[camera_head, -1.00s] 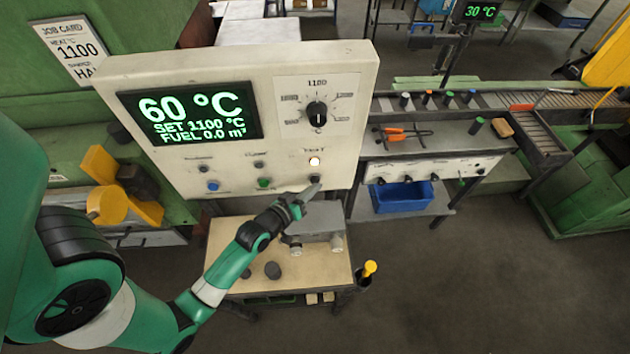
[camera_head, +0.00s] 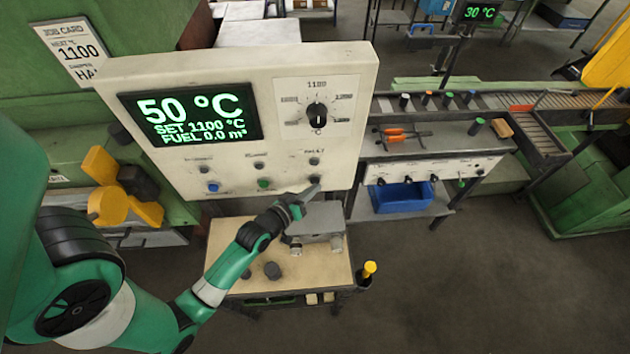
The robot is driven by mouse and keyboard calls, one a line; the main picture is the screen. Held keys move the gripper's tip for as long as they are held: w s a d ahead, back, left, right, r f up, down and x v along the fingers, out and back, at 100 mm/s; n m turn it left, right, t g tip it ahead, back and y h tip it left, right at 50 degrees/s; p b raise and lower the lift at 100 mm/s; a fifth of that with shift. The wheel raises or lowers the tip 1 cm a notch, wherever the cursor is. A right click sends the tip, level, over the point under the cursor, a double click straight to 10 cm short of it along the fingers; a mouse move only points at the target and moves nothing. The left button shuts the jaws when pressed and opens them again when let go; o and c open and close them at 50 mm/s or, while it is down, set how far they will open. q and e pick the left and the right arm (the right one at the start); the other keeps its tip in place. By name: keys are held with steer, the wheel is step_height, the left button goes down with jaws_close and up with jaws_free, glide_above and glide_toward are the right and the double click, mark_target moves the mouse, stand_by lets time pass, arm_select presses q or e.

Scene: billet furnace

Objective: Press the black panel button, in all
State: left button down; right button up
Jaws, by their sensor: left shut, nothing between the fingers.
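The control panel (camera_head: 225,165) is a pale box with a green-lit screen (camera_head: 188,113) reading 50 °C, SET 1100 °C and FUEL 0.0 m³. Along its lower edge are a blue button (camera_head: 213,186), a green button (camera_head: 264,183) and a black button (camera_head: 314,180) at the right. The lamp (camera_head: 314,161) above the black button is dark. My left gripper (camera_head: 312,190) is shut and empty, with its tip right at the black button and partly covering it. Whether the tip touches the button or presses it in cannot be told. My right gripper is not in view.
A black selector dial (camera_head: 317,112) sits on the panel's upper right. Below the gripper stands a small wooden-topped table (camera_head: 230,240) with a grey metal block (camera_head: 318,222). A bench with a blue bin (camera_head: 402,197) is to the right.

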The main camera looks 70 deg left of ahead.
arm_select(q)
steer(key=shift+s+d, duration=0.1)
steer(key=shift+d, duration=0.4)
steer(key=d, duration=0.2)
steer(key=s+d+b, duration=0.1)
steer(key=d, duration=0.2)
steer(key=shift+s+b, duration=0.15)
steer(key=shift+b, duration=0.15)
steer(key=shift+r, duration=0.15)
stand_by(0.6)
